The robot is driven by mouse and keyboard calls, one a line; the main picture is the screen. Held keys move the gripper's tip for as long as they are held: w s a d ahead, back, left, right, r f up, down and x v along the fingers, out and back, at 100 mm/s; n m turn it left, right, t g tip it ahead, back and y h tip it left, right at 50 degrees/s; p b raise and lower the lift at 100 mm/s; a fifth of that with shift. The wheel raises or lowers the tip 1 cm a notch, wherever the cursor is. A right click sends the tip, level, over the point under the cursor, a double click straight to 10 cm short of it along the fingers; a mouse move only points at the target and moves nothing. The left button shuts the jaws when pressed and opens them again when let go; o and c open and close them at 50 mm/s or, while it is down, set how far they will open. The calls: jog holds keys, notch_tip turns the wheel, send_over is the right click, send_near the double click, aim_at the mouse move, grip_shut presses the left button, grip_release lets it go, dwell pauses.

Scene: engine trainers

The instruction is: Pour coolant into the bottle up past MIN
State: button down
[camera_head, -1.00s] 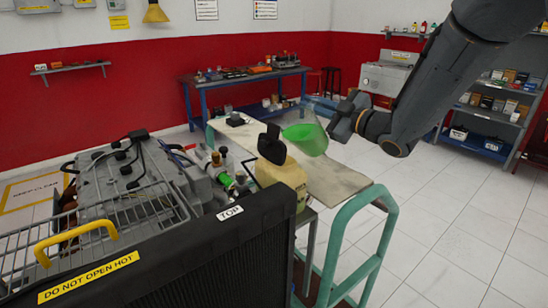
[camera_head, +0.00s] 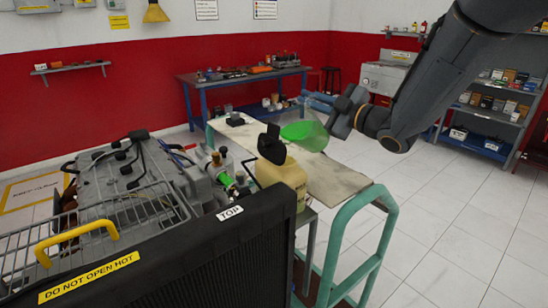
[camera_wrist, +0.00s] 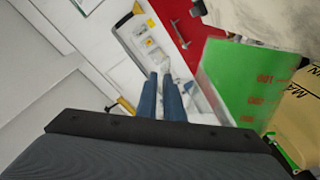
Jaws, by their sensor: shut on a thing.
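A pale yellow bottle (camera_head: 283,178) with a black top (camera_head: 271,146) stands behind the radiator. In the wrist view the bottle (camera_wrist: 300,100) shows at the right edge with partly cut-off black MAX and MIN lettering. A clear jug (camera_head: 316,136) of green coolant (camera_head: 298,131) is held tilted in the air, just above and right of the bottle's top. In the wrist view the jug (camera_wrist: 240,75) shows red graduation marks. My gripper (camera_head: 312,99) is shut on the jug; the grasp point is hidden. No falling stream is visible, and the level inside the bottle cannot be made out.
The black radiator (camera_head: 220,250) and the grey engine (camera_head: 130,185) stand at the left and front. Open tiled floor (camera_head: 440,220) is to the right.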

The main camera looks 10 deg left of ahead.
jog(key=shift+s+a+r+n, duration=0.3)
jog(key=shift+s+a+r, duration=0.05)
jog(key=shift+s+r, duration=0.15)
dwell(0.6)
jog(key=shift+s, duration=0.2)
jog(key=shift+s+a+r+n+b, duration=0.15)
jog(key=shift+s+a+n+b, duration=0.25)
jog(key=shift+n, duration=0.6)
dwell(0.6)
